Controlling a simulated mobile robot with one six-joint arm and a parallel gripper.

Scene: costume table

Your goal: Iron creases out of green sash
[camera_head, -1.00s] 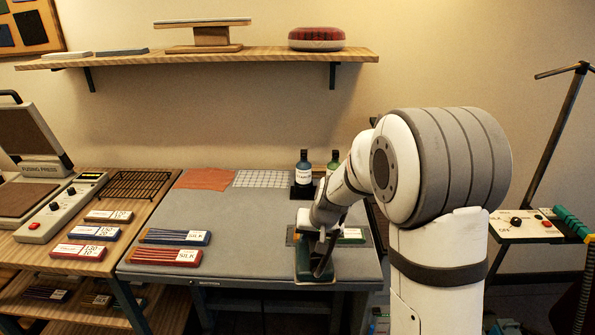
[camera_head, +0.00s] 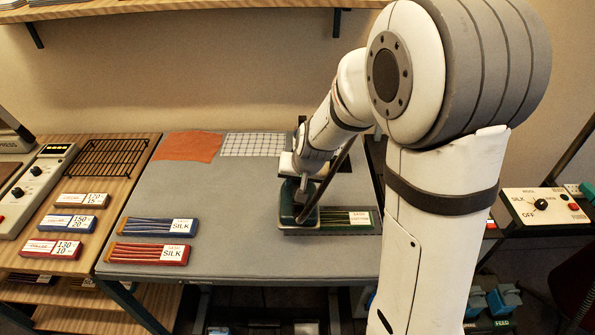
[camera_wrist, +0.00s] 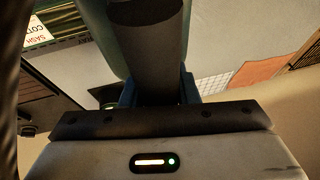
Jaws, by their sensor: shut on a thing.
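A green sash (camera_head: 346,219), with a white label, lies flat at the board's front right. The wrist view also shows part of the sash (camera_wrist: 68,22), its label reading SASH and COT. My gripper (camera_head: 298,182) is shut on the handle of a dark green iron (camera_head: 290,212). In the wrist view the dark handle (camera_wrist: 147,45) sits between the jaws (camera_wrist: 158,92). The iron is at the sash's left end and hides that end. I cannot tell whether its sole touches the cloth.
The grey board (camera_head: 225,190) also bears a blue sash (camera_head: 158,226), a red sash (camera_head: 148,254), an orange cloth (camera_head: 188,146) and a checked cloth (camera_head: 252,145). A wire rack (camera_head: 105,158) stands left. A control box (camera_head: 545,207) is at right. The board's middle is clear.

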